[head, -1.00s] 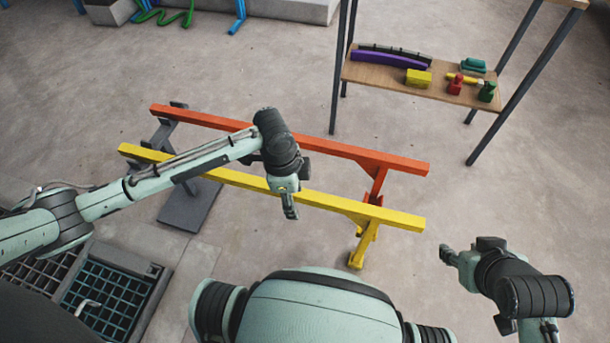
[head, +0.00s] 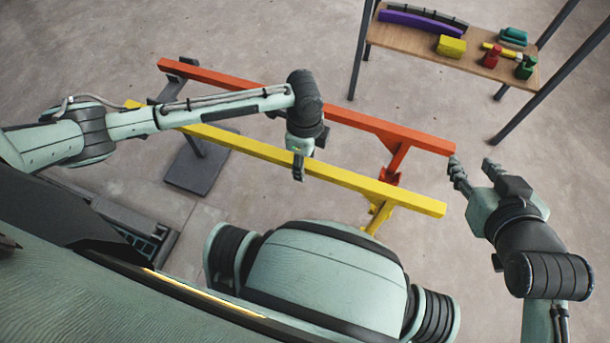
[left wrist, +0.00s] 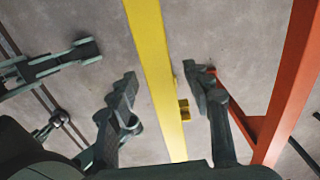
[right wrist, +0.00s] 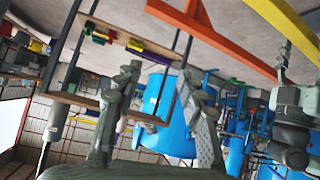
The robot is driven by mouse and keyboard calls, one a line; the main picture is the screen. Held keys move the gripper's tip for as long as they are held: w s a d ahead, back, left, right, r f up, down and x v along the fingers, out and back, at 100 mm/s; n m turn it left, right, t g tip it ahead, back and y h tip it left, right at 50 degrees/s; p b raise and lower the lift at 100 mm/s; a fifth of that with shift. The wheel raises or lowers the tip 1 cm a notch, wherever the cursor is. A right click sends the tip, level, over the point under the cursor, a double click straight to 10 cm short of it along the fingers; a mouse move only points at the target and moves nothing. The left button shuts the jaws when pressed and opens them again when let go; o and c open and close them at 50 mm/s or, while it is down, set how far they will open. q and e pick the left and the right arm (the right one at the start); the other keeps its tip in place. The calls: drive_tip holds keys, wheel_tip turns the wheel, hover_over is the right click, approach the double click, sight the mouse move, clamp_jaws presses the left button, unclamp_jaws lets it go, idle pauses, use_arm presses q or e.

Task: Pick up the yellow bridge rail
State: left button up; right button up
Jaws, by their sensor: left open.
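The yellow bridge rail (head: 378,188) is a long yellow beam running from upper left to lower right in the head view. It also shows in the left wrist view (left wrist: 152,60). My left gripper (head: 298,172) points down at the middle of the rail and hides a short piece of it. In the left wrist view the fingers (left wrist: 160,88) are open, one on each side of the rail, and not closed on it. My right gripper (head: 468,170) is open and empty beyond the rail's right end. Its parted fingers (right wrist: 160,85) show in the right wrist view.
An orange rail (head: 375,122) runs parallel behind the yellow one. A grey stand (head: 198,165) is under the rails' left part. A wooden shelf (head: 405,38) with several small items stands at the back right. Bare floor lies between.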

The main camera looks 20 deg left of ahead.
use_arm(q)
drive_tip(key=shift+f, duration=0.8)
clamp_jaws()
drive_tip(key=shift+w+r, duration=0.1)
